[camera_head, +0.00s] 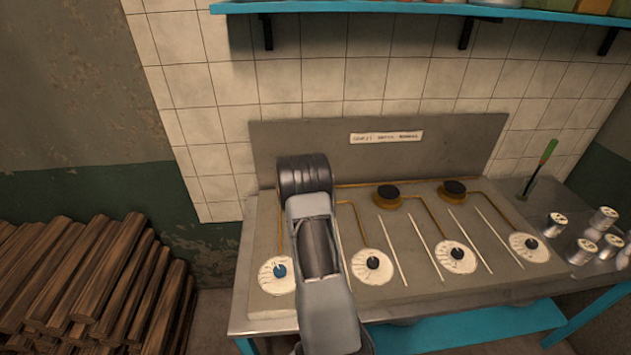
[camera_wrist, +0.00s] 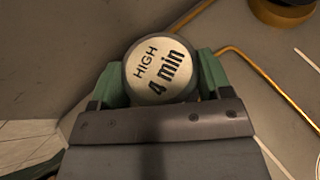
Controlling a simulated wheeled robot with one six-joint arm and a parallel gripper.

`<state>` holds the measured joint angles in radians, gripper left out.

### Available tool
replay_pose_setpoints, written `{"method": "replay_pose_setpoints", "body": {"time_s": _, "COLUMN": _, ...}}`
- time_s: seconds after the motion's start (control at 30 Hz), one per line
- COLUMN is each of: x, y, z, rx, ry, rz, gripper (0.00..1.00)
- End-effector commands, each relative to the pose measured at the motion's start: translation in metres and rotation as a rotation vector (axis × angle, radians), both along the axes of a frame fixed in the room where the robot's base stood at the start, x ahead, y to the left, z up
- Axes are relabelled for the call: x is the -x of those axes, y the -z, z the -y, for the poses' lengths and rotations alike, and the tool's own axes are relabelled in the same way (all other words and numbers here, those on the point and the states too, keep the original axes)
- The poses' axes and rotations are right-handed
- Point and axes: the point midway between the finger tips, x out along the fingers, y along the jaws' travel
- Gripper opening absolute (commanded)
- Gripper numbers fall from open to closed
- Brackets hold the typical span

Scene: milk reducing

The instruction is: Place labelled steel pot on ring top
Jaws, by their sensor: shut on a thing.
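My gripper (camera_wrist: 160,82) has its green fingers on both sides of a steel pot (camera_wrist: 158,66) in the wrist view. The pot's round, pale lid reads "HIGH 4 min". What is under the pot is hidden, so I cannot tell whether it touches anything. In the head view my arm covers the gripper and pot, at the left of the stove panel (camera_head: 425,283). Two brass rings with dark tops show there, a middle one (camera_head: 386,197) and a right one (camera_head: 453,190). Part of a brass ring (camera_wrist: 283,12) also shows at the wrist view's upper right.
Several small labelled pots (camera_head: 557,224) stand at the panel's right end, near a green-handled tool (camera_head: 547,153). White dials with knobs (camera_head: 372,264) line the panel's front. A steel backboard (camera_head: 460,140) rises behind, below a blue shelf (camera_head: 350,8). Logs (camera_head: 110,275) are stacked at left.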

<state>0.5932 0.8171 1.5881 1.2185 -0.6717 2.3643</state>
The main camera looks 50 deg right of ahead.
Motion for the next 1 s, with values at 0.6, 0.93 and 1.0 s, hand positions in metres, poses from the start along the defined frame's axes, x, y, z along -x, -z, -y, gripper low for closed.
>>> {"method": "replay_pose_setpoints", "body": {"time_s": 0.6, "x": 0.000, "y": 0.012, "z": 0.000, "rx": 0.002, "ry": 0.000, "rz": 0.003, "gripper": 0.41}}
{"method": "replay_pose_setpoints", "body": {"time_s": 0.93, "x": 0.000, "y": 0.011, "z": 0.000, "rx": 0.001, "ry": 0.000, "rz": 0.002, "gripper": 0.97}}
{"method": "replay_pose_setpoints", "body": {"time_s": 1.0, "x": 0.000, "y": 0.011, "z": 0.000, "rx": 0.001, "ry": 0.000, "rz": 0.002, "gripper": 0.97}}
